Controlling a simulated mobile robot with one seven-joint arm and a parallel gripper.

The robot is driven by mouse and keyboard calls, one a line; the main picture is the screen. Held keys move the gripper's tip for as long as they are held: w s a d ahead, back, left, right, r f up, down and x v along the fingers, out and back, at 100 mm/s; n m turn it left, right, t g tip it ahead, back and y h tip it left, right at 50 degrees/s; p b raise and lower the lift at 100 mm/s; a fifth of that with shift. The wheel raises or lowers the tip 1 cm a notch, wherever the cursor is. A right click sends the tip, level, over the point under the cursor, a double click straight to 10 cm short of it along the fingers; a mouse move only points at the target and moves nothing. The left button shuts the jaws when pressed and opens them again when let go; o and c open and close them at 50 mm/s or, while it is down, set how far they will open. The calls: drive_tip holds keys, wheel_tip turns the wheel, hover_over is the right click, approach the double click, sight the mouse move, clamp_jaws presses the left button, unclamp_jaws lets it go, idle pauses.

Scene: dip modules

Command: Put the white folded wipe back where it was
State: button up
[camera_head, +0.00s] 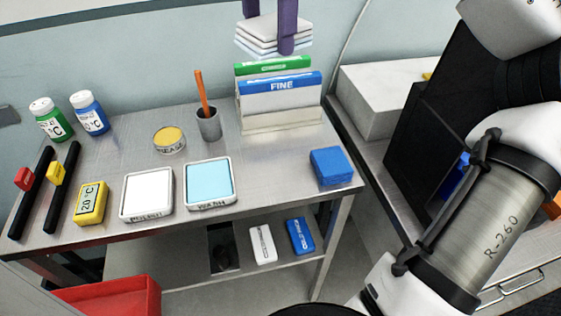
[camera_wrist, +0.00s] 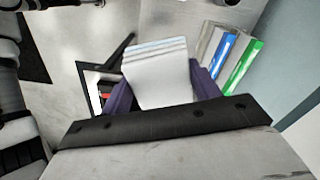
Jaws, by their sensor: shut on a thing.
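The white folded wipe (camera_head: 268,33) is a layered stack with pale blue edges. My gripper (camera_head: 270,42), with purple fingers, is shut on it and holds it in the air above and behind the upright green and blue "FINE" packs. In the wrist view the white folded wipe (camera_wrist: 160,85) sits between the two purple fingers of my gripper (camera_wrist: 162,80). The wipe's original place cannot be told from these frames.
The green pack (camera_head: 273,66) and blue "FINE" pack (camera_head: 281,87) stand at the back right. A cup (camera_head: 208,125) with an orange stick, a yellow-topped tin (camera_head: 168,140), a white-filled tray (camera_head: 148,194) and a light-blue-filled tray (camera_head: 209,183) occupy the table. Bare metal lies left of the blue stack.

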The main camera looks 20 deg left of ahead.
drive_tip(key=b, duration=0.6)
hover_over(271, 179)
wheel_tip(271, 179, down, 7)
wheel_tip(271, 179, down, 22)
drive_tip(key=shift+r+b, duration=0.2)
drive_tip(key=shift+b, duration=1)
drive_tip(key=o, duration=1)
wheel_tip(271, 179, up, 12)
drive_tip(key=shift+r, duration=0.2)
